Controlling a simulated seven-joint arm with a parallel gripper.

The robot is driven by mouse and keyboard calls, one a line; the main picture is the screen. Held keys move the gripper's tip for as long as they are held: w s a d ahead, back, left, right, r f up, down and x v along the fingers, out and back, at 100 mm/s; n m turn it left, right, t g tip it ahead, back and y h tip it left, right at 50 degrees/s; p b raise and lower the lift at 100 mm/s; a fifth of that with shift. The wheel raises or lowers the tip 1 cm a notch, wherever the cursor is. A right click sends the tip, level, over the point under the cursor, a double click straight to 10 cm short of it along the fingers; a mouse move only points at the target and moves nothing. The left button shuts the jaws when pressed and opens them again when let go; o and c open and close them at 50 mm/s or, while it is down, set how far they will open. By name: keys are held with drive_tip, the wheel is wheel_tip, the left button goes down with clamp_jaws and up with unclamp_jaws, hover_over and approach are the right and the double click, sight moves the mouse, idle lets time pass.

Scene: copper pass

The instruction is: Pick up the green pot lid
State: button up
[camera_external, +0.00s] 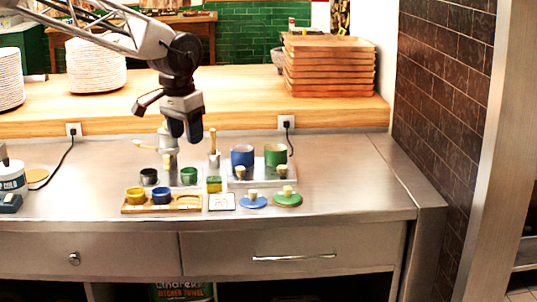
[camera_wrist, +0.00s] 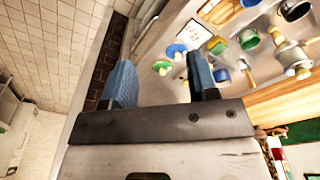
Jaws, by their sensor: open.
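The green pot lid (camera_external: 287,201) lies flat near the front right of the steel counter, with a pale knob on top. A blue lid (camera_external: 253,203) with a similar knob lies just left of it. My gripper (camera_external: 184,135) points down, well to the left of the green lid and higher up. Its two blue fingers are spread in the wrist view (camera_wrist: 162,82) with nothing between them.
A blue pot (camera_external: 242,156) and a green pot (camera_external: 275,154) stand behind the lids. Small cups, a wooden tray (camera_external: 128,209) and a white card (camera_external: 222,203) lie to the left. Stacked wooden boards (camera_external: 330,68) stand on the raised shelf. The counter right of the green lid is clear.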

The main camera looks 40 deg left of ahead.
drive_tip(key=w+d+f, duration=0.1)
drive_tip(key=w+f, duration=0.2)
drive_tip(key=w, duration=0.5)
drive_tip(key=w+d+f, duration=0.1)
drive_tip(key=w+f, duration=0.1)
drive_tip(key=w, duration=0.6)
drive_tip(key=g, duration=0.1)
hover_over(288, 188)
drive_tip(key=f, duration=1)
drive_tip(key=shift+s+a+f, duration=0.1)
drive_tip(key=shift+a+f, duration=0.05)
drive_tip(key=shift+a, duration=0.05)
drive_tip(key=shift+w+f, duration=0.2)
drive_tip(key=shift+f, duration=0.05)
drive_tip(key=shift+f, duration=1.25)
drive_tip(key=shift+f, duration=0.1)
drive_tip(key=shift+d+f, duration=0.1)
drive_tip(key=shift+f, duration=2.4)
drive_tip(key=shift+c, duration=0.3)
